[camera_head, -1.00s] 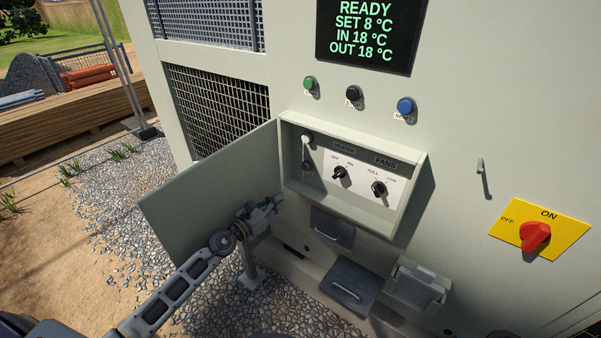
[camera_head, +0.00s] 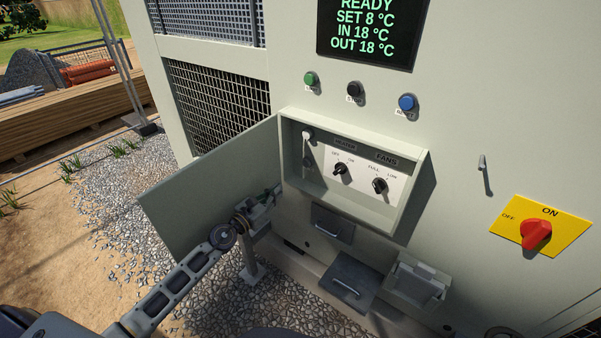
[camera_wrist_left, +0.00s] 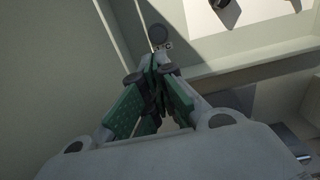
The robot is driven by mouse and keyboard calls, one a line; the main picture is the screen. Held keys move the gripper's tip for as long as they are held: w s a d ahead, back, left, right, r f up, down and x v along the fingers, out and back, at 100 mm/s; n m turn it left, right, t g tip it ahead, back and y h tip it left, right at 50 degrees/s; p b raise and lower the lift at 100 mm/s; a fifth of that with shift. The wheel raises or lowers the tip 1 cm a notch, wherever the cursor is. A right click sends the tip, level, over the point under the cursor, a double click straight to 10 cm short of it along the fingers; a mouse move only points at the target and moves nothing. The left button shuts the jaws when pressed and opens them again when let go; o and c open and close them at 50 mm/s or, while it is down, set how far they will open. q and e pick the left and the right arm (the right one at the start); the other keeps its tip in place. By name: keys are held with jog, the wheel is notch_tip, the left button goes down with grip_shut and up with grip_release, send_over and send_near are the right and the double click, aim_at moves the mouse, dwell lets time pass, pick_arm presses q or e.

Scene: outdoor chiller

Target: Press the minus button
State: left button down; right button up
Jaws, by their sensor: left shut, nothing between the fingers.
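No button with a readable minus mark shows in either view. An open control box (camera_head: 283,160) on the pale chiller wall holds a white panel with two black rotary switches (camera_head: 340,168) (camera_head: 379,185). My left gripper (camera_head: 277,191) is shut and empty, near the box's lower left corner beside the open door. In the left wrist view its green-padded fingers (camera_wrist_left: 157,82) point towards a dark round piece (camera_wrist_left: 158,36); I cannot tell if they touch. My right gripper is not in view.
The box door (camera_head: 205,195) stands open to the left, behind my left arm. Green, black and blue buttons (camera_head: 310,79) (camera_head: 354,88) (camera_head: 407,102) sit above the box, under a display (camera_head: 367,32) reading SET 8 °C. A red switch (camera_head: 536,234) is at right.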

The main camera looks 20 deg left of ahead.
pick_arm(q)
jog(key=shift+w, duration=0.15)
send_near(307, 163)
jog(key=shift+w+d+f, duration=0.65)
jog(key=shift+w+f, duration=0.55)
jog(key=shift+w, duration=1.7)
jog(key=shift+w+d, duration=0.1)
jog(key=shift+w, duration=0.45)
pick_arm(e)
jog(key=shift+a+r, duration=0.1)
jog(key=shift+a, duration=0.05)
pick_arm(q)
jog(key=shift+d, duration=0.1)
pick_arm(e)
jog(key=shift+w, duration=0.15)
pick_arm(q)
jog(key=shift+w, duration=0.1)
